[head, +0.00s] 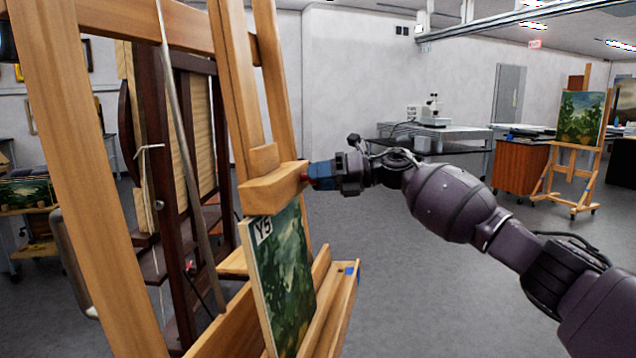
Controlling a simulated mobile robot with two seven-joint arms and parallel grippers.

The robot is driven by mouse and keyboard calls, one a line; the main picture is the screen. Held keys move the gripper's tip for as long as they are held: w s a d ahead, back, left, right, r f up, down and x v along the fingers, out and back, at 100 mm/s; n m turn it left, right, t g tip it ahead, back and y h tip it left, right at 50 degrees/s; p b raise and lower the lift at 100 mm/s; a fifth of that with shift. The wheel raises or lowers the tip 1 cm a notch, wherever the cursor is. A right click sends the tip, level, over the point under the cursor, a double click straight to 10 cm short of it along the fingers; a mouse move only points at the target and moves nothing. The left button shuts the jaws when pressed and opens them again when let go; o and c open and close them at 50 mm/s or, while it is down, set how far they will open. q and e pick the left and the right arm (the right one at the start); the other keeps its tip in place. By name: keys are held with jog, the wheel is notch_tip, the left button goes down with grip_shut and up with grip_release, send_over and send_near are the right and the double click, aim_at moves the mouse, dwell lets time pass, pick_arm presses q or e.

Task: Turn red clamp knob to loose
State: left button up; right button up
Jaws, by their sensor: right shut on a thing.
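A wooden easel fills the left and middle of the head view. Its top clamp block (268,190) presses on the upper edge of a green landscape painting (290,275) tagged Y5. The red clamp knob (304,175) shows only as a sliver of red at the right end of the block. My right gripper (318,174) reaches in from the right and is shut on the knob; its fingers hide most of it. I cannot tell how far the knob is turned. My left gripper is not in view.
The easel's lower ledge (345,293) juts out below my right arm. A tall easel post (75,150) stands close on the left. A second easel with a painting (580,117) and work tables stand at the back right. The grey floor between is clear.

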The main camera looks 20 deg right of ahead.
jog(key=shift+r+n+h+b, duration=0.1)
jog(key=shift+n+h+b, duration=0.5)
jog(key=shift+n, duration=1.7)
jog(key=shift+r+n+h+b, duration=0.1)
jog(key=shift+n+h+b, duration=0.45)
jog(key=shift+n, duration=1.75)
jog(key=shift+y, duration=0.25)
jog(key=o, duration=0.9)
jog(key=shift+d, duration=0.1)
jog(key=v, duration=1)
jog(key=shift+s+d, duration=0.25)
jog(key=shift+d, duration=0.05)
